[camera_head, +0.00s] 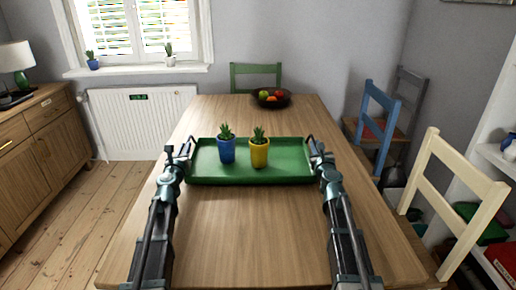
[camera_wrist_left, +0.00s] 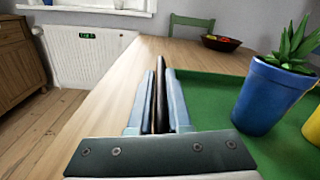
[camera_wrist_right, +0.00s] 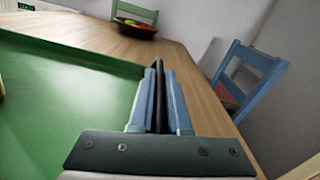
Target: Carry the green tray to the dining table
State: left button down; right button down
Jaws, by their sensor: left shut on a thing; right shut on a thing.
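The green tray (camera_head: 285,172) is over the middle of the wooden dining table (camera_head: 240,230). I cannot tell whether it rests on the tabletop or hangs just above it. A blue pot (camera_head: 227,151) and a yellow pot (camera_head: 259,154), each with a spiky green plant, stand upright on the tray. My left gripper (camera_head: 186,150) is shut on the tray's left handle, a dark bar between its fingers in the left wrist view (camera_wrist_left: 160,95). My right gripper (camera_head: 316,148) is shut on the right handle, also seen as a dark bar in the right wrist view (camera_wrist_right: 157,95).
A dark fruit bowl (camera_head: 271,101) stands at the table's far end. A green chair (camera_head: 255,72) is behind it. A blue chair (camera_head: 377,125) and a cream chair (camera_head: 455,190) stand along the right side. A wooden sideboard (camera_head: 45,140) is at the left. The near tabletop is clear.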

pick_arm(q)
jog(key=shift+a+f, duration=0.1)
jog(key=shift+f, duration=0.25)
pick_arm(e)
jog(key=shift+f, duration=0.35)
pick_arm(q)
jog(key=c, duration=0.8)
grip_release()
jog(key=shift+r, duration=0.1)
jog(key=shift+c, duration=0.2)
pick_arm(e)
jog(key=c, duration=0.9)
grip_release()
jog(key=shift+r, duration=0.1)
pick_arm(q)
jog(key=shift+s, duration=0.15)
jog(key=s, duration=1.2)
jog(key=shift+w, duration=0.1)
pick_arm(e)
jog(key=s, duration=1.2)
jog(key=shift+a, duration=0.1)
jog(key=shift+s, duration=0.1)
